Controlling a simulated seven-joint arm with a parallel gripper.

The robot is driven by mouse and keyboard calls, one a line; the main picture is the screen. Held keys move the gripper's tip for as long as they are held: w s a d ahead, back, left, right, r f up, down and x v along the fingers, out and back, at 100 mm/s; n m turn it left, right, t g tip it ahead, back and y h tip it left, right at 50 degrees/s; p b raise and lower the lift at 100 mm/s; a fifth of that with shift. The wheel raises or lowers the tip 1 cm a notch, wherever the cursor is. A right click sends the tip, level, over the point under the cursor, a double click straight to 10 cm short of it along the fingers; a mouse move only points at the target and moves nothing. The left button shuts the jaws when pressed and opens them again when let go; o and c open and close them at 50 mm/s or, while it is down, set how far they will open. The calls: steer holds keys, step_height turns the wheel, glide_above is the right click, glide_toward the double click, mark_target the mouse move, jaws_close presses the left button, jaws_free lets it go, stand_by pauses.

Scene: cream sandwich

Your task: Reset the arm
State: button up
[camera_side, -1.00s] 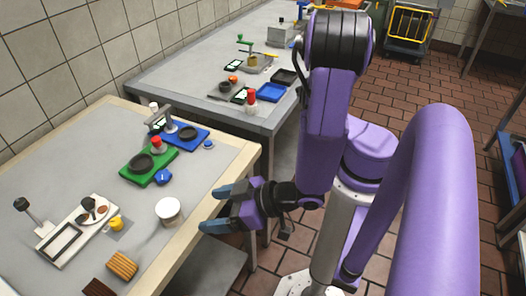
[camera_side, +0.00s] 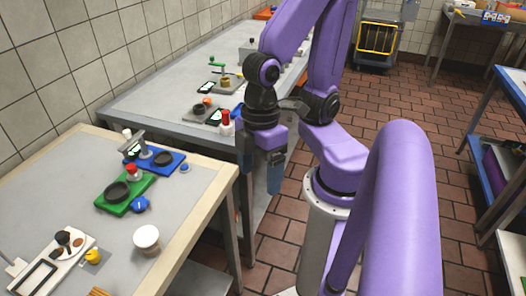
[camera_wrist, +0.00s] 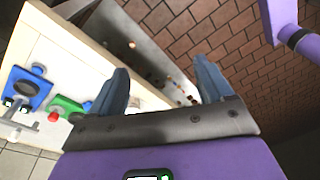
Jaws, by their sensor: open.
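My gripper (camera_side: 260,172) points downward beside the right edge of the near table in the side view. Its two blue-grey fingers are apart with nothing between them. In the wrist view my gripper (camera_wrist: 162,92) also shows open and empty, with the brick floor visible past the fingers. My purple arm is bent above it, with the forearm raised.
The near table (camera_side: 195,208) holds a green board (camera_side: 112,205), a blue board (camera_side: 172,168), a white cup (camera_side: 146,238), a blue knob (camera_side: 140,204) and a white tray (camera_side: 22,258). The far table (camera_side: 150,100) stands behind. The brick floor (camera_side: 400,100) is open at right.

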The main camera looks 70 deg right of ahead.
steer(key=shift+t+h, duration=0.3)
steer(key=shift+h, duration=0.3)
steer(key=d, duration=0.1)
steer(key=d+r, duration=0.1)
steer(key=d, duration=0.2)
steer(key=shift+w+r, duration=0.2)
steer(key=shift+w, duration=0.15)
steer(key=shift+a, duration=0.1)
